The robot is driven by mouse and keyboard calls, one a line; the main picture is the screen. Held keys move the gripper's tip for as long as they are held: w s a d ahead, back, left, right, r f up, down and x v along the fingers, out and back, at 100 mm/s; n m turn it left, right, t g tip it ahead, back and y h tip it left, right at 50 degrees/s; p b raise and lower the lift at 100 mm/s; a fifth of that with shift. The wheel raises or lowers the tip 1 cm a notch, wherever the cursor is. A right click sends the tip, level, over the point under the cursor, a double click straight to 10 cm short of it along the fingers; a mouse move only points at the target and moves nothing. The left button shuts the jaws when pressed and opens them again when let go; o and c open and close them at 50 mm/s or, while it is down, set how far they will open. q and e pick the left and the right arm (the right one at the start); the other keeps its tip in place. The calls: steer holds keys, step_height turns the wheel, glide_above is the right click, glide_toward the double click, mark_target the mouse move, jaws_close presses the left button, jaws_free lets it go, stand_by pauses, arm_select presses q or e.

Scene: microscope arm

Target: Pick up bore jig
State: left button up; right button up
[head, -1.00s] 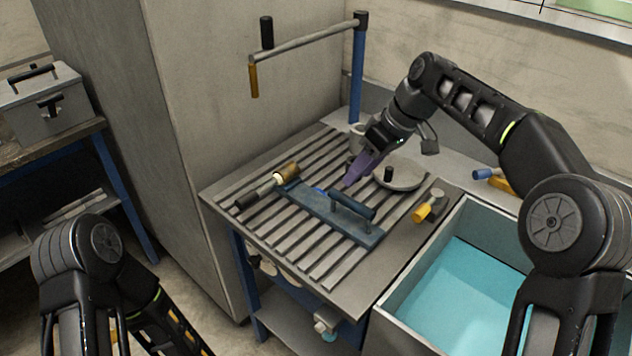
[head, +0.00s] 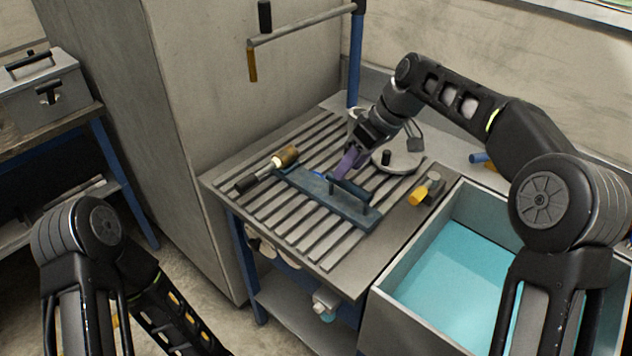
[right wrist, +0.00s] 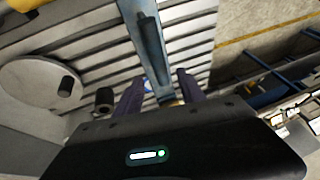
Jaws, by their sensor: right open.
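The bore jig, as I take it, is the long blue plate (head: 310,190) with a dark blue bar handle (head: 351,191) on posts. It lies on the slatted table top (head: 265,212). My right gripper (head: 347,165) is just behind the plate's middle, pointing down at it. In the right wrist view the plate (right wrist: 150,45) runs between the two purple fingers (right wrist: 158,90), which are spread on either side of it. I cannot tell whether they touch it. My left arm is low at the left; its gripper is out of view.
A brass-headed tool with a dark grip (head: 270,168) lies by the plate's left end. A round disc with a black knob (head: 400,160) is at the right. A yellow-handled tool (head: 426,190) lies near the blue-floored basin (head: 455,280). A horizontal rod (head: 305,24) overhangs the back.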

steer(key=p+x, duration=0.1)
steer(key=x, duration=0.3)
steer(key=shift+w+a+f, duration=0.1)
steer(key=shift+a+f, duration=0.05)
stand_by(0.4)
jaws_close()
stand_by(0.3)
stand_by(0.8)
steer(key=shift+r, duration=0.2)
